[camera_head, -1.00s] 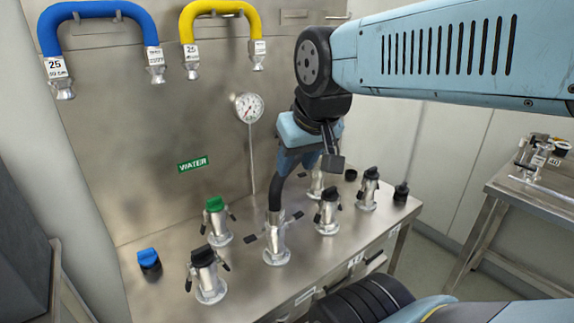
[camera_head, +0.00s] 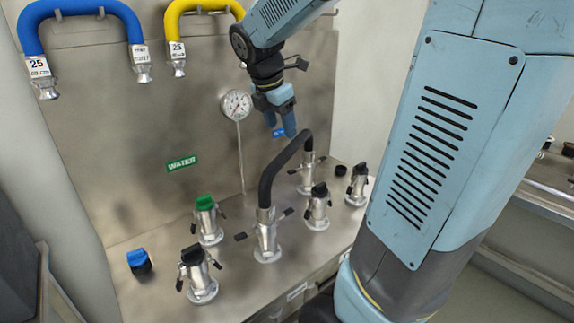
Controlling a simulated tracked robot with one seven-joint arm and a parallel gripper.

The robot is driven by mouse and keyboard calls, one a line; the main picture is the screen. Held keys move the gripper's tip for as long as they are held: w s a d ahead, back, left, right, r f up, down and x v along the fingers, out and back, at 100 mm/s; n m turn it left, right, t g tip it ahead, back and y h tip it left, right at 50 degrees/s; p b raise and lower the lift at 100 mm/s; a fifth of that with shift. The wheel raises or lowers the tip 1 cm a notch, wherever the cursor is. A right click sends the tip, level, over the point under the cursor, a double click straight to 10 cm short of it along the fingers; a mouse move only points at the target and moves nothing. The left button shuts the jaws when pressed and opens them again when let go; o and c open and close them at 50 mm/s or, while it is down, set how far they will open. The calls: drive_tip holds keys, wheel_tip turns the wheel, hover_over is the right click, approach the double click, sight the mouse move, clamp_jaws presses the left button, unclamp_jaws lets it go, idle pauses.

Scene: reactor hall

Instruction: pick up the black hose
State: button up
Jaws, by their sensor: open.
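The black hose (camera_head: 279,166) is a bent black tube that arches between two metal couplings on the steel bench. Its near end sits on the front coupling (camera_head: 266,238). Its far end sits on the rear coupling (camera_head: 307,172). My gripper (camera_head: 283,132) is open and empty, pointing down. In this picture it appears just above and left of the hose's upper bend. I cannot tell its exact distance from the hose.
Capped couplings stand close around the hose, one green (camera_head: 207,220) and several black. A blue cap (camera_head: 139,262) sits at the left. A gauge (camera_head: 236,105) is on the back panel. A blue hose (camera_head: 80,12) and a yellow hose (camera_head: 201,10) hang above.

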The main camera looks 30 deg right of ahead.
sight(293, 154)
drive_tip(key=w+d+f+n, duration=0.2)
drive_tip(key=f, duration=0.2)
drive_tip(key=w+d+f+n+h, duration=0.1)
drive_tip(key=w+d+f, duration=0.1)
drive_tip(key=f, duration=0.3)
drive_tip(key=w+d+f+n, duration=0.2)
drive_tip(key=d+f, duration=0.1)
drive_tip(key=f, duration=0.1)
drive_tip(key=shift+w+d+f+n+g, duration=0.1)
drive_tip(key=shift+f+n+g, duration=0.2)
drive_tip(key=shift+f+g, duration=0.1)
drive_tip(key=shift+r, duration=0.1)
drive_tip(key=c, duration=1)
drive_tip(key=shift+c, duration=0.7)
drive_tip(key=shift+r, duration=0.15)
